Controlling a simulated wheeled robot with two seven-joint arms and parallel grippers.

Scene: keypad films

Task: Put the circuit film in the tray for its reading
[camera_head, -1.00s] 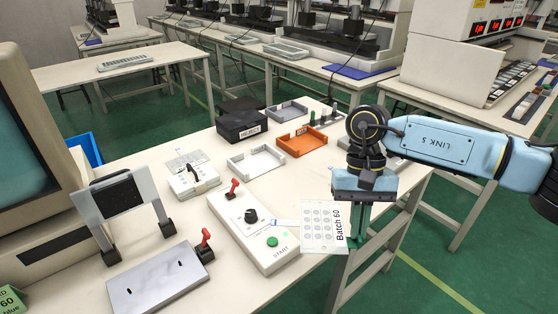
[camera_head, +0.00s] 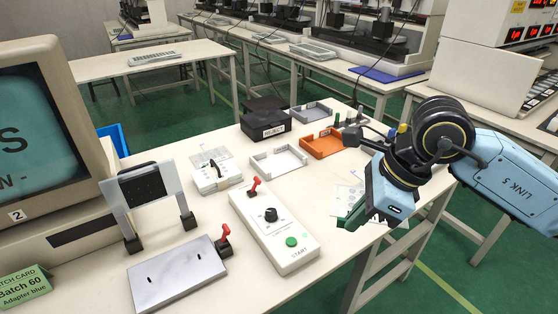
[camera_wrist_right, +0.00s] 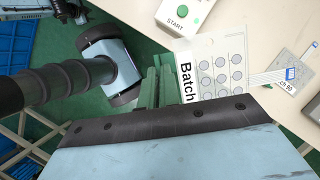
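The circuit film (camera_head: 350,195) is a pale sheet with rows of round key pads. In the wrist view the film (camera_wrist_right: 218,68) shows "Batch" along its edge and a thin tail ending in blue. My right gripper (camera_head: 350,216) is shut on its labelled edge; the green fingers (camera_wrist_right: 153,88) are near the table's front edge. A second piece (camera_wrist_right: 284,88) marked "50" lies on the table under the tail. The white tray (camera_head: 277,163), orange tray (camera_head: 320,147) and grey tray (camera_head: 311,112) stand farther back. My left gripper is not in view.
A white START panel (camera_head: 275,235) with red lever stands left of the gripper. A black REJECT box (camera_head: 265,118), a white tester (camera_head: 213,178), a grey plate (camera_head: 178,275), a frame (camera_head: 145,190) and a monitor (camera_head: 40,140) stand around. A green batch card (camera_head: 22,288) reads "Batch 60 Adapter blue".

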